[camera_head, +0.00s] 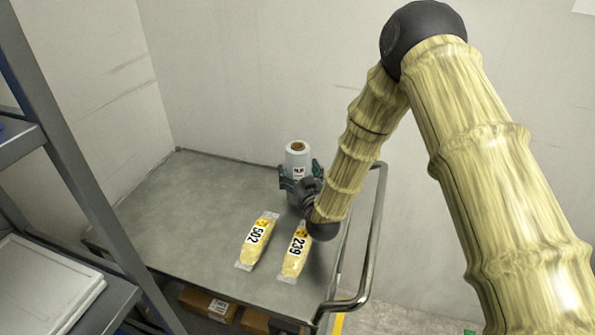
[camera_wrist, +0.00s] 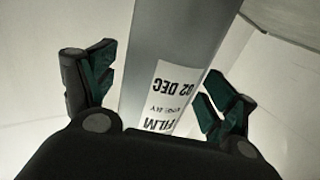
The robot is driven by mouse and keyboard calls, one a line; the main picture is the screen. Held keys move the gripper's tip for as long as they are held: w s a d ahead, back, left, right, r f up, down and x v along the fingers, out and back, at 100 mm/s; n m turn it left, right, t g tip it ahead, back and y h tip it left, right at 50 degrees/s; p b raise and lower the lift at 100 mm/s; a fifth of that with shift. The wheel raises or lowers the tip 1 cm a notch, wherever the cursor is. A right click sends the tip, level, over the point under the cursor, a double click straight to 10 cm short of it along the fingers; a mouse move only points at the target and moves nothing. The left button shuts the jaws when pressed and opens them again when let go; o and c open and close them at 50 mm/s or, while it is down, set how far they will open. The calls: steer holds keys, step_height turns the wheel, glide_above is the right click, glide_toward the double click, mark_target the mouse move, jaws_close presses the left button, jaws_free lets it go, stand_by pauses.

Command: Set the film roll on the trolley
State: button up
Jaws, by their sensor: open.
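The film roll (camera_head: 298,160) is a pale blue-grey cylinder with a brown core, standing upright on the grey trolley (camera_head: 190,195) near its back right. In the wrist view the film roll (camera_wrist: 180,50) shows a white label reading FILM and 02 DEC. My gripper (camera_head: 300,178) is at the roll, with one finger on each side. In the wrist view my gripper (camera_wrist: 158,88) is open, and gaps show between its green-padded fingers and the roll. The roll's lower part is hidden behind the gripper in the head view.
Two clear packs of yellow contents, labelled 502 (camera_head: 257,240) and 239 (camera_head: 296,252), lie at the trolley's front. The trolley's left half is bare. A metal handle (camera_head: 376,235) runs along its right side. A shelf rack (camera_head: 75,160) stands at left, and boxes (camera_head: 208,303) sit below the top.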

steer(key=b+v, duration=0.1)
steer(key=v, duration=0.6)
steer(key=shift+b, duration=0.3)
